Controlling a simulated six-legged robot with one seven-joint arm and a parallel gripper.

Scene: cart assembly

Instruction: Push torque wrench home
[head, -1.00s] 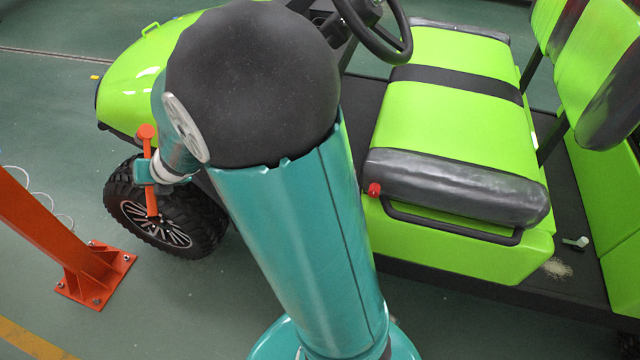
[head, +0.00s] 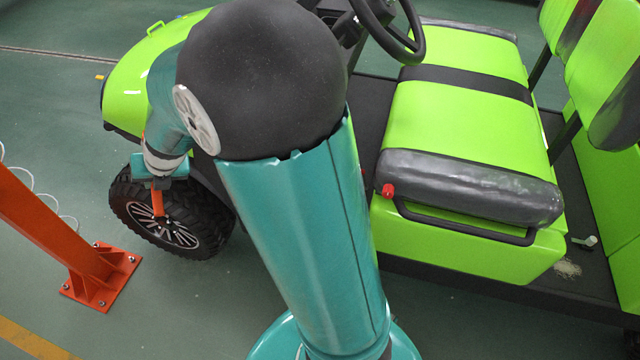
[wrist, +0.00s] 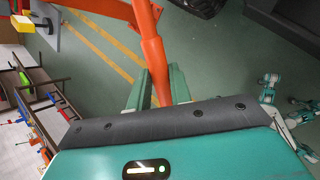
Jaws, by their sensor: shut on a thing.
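The torque wrench appears to be the orange bar (head: 157,203) that hangs in front of the cart's front wheel in the head view. It also shows as a thick orange shaft (wrist: 152,52) in the wrist view. My gripper (wrist: 160,84) has its two teal fingers on either side of this shaft and is shut on it. In the head view my gripper (head: 158,182) is small beside the wheel, and my arm hides most of the wrench's upper part. The wrench's contact with any other part cannot be made out.
The green cart's front wheel (head: 172,217) is just behind the wrench. An orange post with a bolted foot (head: 100,275) stands at the left. The cart's seat (head: 455,125) is at the right. A shelf with several small items (wrist: 40,95) is at the left of the wrist view.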

